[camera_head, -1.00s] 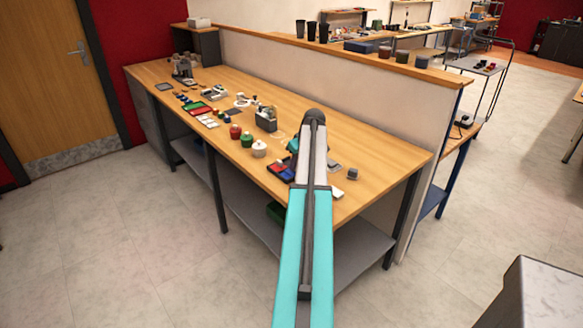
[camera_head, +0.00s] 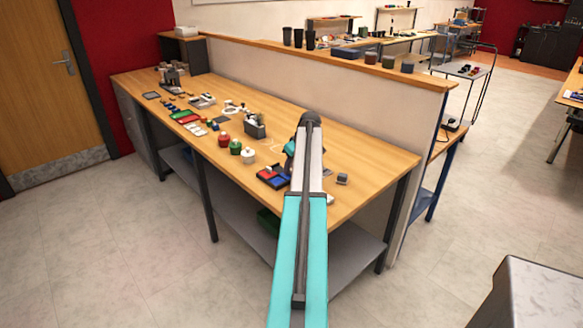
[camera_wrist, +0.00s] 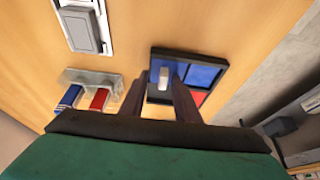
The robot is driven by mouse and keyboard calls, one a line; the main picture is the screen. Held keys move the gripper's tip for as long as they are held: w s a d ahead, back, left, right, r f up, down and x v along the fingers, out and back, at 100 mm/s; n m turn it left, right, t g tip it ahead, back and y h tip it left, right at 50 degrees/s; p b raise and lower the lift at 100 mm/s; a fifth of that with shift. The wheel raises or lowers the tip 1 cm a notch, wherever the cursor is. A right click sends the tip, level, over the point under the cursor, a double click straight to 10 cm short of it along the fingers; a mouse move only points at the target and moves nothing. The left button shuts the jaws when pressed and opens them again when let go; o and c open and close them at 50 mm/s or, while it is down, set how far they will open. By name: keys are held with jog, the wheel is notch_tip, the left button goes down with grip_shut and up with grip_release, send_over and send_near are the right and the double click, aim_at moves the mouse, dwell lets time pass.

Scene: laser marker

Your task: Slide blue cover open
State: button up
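A black-framed box (camera_wrist: 157,54) with blue panels and a red part lies on the bench in the wrist view. The blue cover (camera_wrist: 203,74) is the blue panel within this frame, with a white handle (camera_wrist: 164,78) at its left part. The box also shows in the head view (camera_head: 266,180), just left of my arm. My gripper (camera_wrist: 159,76) is open, its two dark fingers apart. The handle appears between the fingertips; I cannot tell whether they touch it. My fingers hide the lower left of the box. In the head view my arm hides the gripper.
A clear holder (camera_wrist: 92,77) with blue and red pieces lies left of the fingers. A white device with a grey pad (camera_wrist: 84,32) lies beyond. White, green and red jars (camera_head: 248,155) stand left of the box on the wooden bench (camera_head: 330,205). A grey block (camera_head: 342,178) stands right of my arm.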

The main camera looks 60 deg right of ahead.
jog(key=b+v, duration=0.2)
jog(key=v, duration=1.2)
jog(key=shift+b, duration=0.35)
jog(key=shift+w, duration=0.1)
